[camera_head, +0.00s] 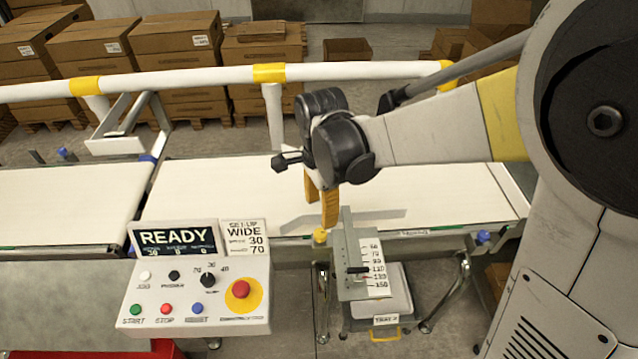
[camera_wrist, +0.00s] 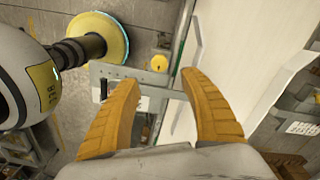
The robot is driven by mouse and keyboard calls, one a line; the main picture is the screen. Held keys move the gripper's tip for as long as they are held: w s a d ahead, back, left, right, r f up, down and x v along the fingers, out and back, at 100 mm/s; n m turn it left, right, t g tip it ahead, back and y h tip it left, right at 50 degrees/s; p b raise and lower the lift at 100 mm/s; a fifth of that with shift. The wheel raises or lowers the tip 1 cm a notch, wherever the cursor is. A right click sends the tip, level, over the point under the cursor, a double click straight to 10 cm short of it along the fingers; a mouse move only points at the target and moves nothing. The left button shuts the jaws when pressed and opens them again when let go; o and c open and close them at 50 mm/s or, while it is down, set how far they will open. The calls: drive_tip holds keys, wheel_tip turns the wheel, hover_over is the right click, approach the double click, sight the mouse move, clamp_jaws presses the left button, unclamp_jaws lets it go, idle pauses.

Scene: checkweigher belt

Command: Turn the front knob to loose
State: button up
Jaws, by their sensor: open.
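A small yellow knob (camera_head: 320,236) sits at the upper left of the grey guide bracket (camera_head: 349,255), by the belt's near edge. I take it as the front knob; no loose mark on it is readable. It also shows in the wrist view (camera_wrist: 159,63), beyond and between my fingertips. My gripper (camera_head: 322,212) points down with yellow fingers just above the knob in the head view. In the wrist view the fingers (camera_wrist: 160,80) are spread apart with nothing between them. I cannot tell the exact gap to the knob.
The bracket carries a number scale (camera_head: 375,268) and a black handle (camera_head: 358,269). A control panel (camera_head: 197,290) reading READY stands to the left, with a red stop button (camera_head: 240,289). The white belt (camera_head: 230,190) is bare. A white rail (camera_head: 200,76) and cartons (camera_head: 180,50) lie behind.

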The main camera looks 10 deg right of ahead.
sight(320, 233)
wheel_tip(320, 233, down, 10)
drive_tip(key=b, duration=0.3)
drive_tip(key=shift+s+r, duration=0.1)
drive_tip(key=shift+r, duration=0.05)
drive_tip(key=shift+c, duration=0.6)
clamp_jaws()
